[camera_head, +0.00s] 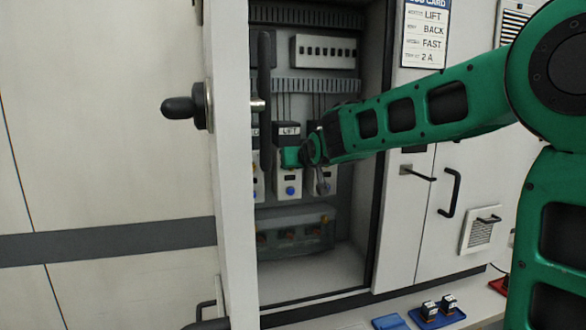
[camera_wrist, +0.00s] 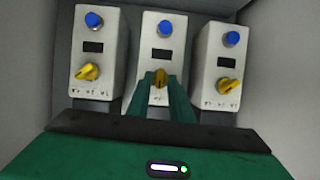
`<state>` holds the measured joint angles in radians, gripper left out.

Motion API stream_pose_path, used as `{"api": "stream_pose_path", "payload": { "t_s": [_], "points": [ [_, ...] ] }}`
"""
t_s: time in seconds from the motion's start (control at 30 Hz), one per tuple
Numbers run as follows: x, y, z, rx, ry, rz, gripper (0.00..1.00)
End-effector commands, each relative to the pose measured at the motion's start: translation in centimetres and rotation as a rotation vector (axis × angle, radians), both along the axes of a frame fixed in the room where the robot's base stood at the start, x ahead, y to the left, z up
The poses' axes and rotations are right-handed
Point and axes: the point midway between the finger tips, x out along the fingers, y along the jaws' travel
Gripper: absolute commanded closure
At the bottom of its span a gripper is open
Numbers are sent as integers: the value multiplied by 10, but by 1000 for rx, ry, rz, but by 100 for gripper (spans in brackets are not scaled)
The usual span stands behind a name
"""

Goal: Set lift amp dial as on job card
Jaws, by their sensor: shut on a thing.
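The lift unit (camera_head: 286,182) is a pale box under a black "LIFT" label inside the open cabinet, with a blue button (camera_head: 291,190) near its bottom. My gripper (camera_head: 291,157) is at the upper part of this unit. In the wrist view the unit (camera_wrist: 150,48) is the middle of three and appears upside down. My gripper (camera_wrist: 161,82) is shut on its yellow dial (camera_wrist: 161,77), with a green finger on each side. The scale marks are partly hidden. The job card (camera_head: 425,35) reads LIFT, BACK, FAST, 2 A.
Similar units stand close on both sides, with yellow dials (camera_wrist: 87,72) and (camera_wrist: 228,87). The cabinet door (camera_head: 235,180) with its black handle stands open at the left. A clear-covered block (camera_head: 295,235) is below the units. Blue trays with small parts (camera_head: 437,316) lie at the front right.

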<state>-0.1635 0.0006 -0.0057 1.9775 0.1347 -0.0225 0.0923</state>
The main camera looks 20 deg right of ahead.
Motion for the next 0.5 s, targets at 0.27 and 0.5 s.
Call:
{"api": "stream_pose_path", "payload": {
  "t_s": [0.27,0.5],
  "points": [
    [1,2,0,-32,-2,4,100],
    [1,2,1,-32,-2,4,100]
  ]
}}
